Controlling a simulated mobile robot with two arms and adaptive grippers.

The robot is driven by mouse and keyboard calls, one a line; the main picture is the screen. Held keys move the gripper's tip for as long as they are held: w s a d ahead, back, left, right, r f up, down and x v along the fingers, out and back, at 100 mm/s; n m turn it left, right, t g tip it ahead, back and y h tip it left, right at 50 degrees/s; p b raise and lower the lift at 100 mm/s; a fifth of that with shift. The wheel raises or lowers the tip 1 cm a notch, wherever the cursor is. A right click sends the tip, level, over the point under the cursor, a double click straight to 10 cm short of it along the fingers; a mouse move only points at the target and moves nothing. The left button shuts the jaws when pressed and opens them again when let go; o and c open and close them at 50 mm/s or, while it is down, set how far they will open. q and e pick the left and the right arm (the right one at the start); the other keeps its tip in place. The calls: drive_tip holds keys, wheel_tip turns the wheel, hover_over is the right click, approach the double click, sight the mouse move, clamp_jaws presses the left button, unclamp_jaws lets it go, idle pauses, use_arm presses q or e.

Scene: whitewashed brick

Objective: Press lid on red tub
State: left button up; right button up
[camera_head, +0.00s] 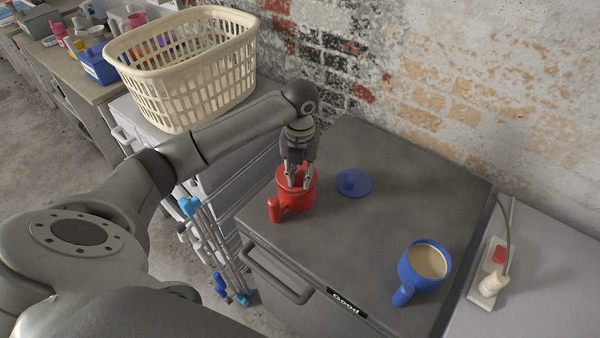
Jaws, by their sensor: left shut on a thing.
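The red tub (299,200) stands upright on the grey cabinet top, near its left edge, with its handle toward the front left. My left gripper (298,182) points down at the top of the tub. It is shut on what appears to be the red lid's knob, mostly hidden between the fingers. I cannot tell whether the lid is seated on the rim. A blue lid (355,184) with a knob lies flat on the cabinet top, right of the red tub. My right gripper is out of view.
An open blue tub (417,276) with beige contents stands at the front right of the grey cabinet top (345,250). A cream basket (190,75) stands behind my left arm. A power strip (490,275) lies at the right. The middle of the top is clear.

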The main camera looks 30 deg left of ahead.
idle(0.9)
use_arm(q)
drive_tip(key=o, duration=1.5)
drive_tip(key=shift+r+p, duration=2.25)
drive_tip(key=shift+r, duration=1.25)
clamp_jaws()
